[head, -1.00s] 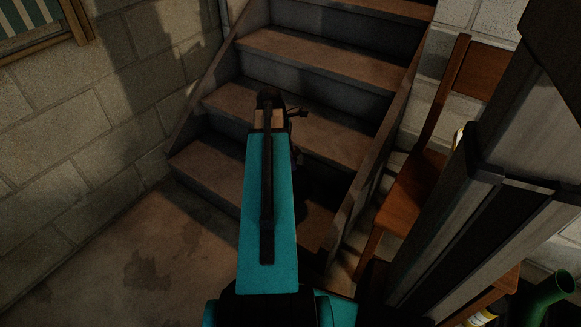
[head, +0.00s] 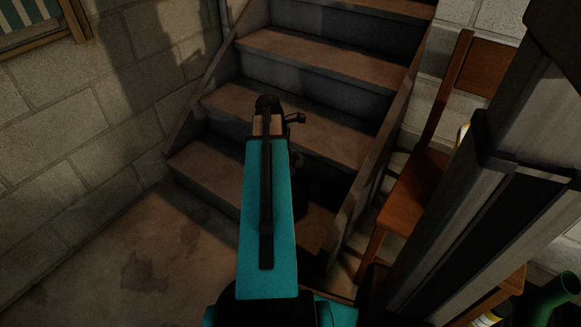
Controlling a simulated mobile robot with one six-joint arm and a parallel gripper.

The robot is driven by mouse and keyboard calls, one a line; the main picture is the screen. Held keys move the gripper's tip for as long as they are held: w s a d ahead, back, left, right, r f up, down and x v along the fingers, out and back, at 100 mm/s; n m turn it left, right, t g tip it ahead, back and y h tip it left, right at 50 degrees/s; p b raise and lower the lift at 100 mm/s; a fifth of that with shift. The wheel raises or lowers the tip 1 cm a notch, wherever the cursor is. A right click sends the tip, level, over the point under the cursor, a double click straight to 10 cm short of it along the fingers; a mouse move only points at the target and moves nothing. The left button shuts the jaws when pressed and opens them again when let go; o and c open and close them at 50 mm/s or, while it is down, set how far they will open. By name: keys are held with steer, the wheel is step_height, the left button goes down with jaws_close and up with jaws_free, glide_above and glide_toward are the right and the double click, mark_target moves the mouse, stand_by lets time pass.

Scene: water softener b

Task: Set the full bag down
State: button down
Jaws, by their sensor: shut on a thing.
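My teal arm with its black wrist joint stretches out from the bottom of the head view over the lower stairs. My gripper is not clearly visible; the arm covers the space below the wrist. Dark parts show just right of the arm, too dim to make out. No bag can be made out in this view, so I cannot see what the gripper holds or how any bag hangs.
Wooden stairs (head: 315,55) rise ahead, with a side board on each side. A brown wooden chair (head: 412,192) stands at the right. A green object (head: 548,300) is at the lower right. Bare concrete floor (head: 130,262) lies at the lower left, beside the block wall (head: 80,125).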

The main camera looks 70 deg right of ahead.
stand_by(0.4)
steer(key=c, duration=1.5)
jaws_free()
steer(key=shift+f, duration=0.15)
steer(key=shift+c, duration=0.2)
steer(key=p+v, duration=0.5)
steer(key=v, duration=0.7)
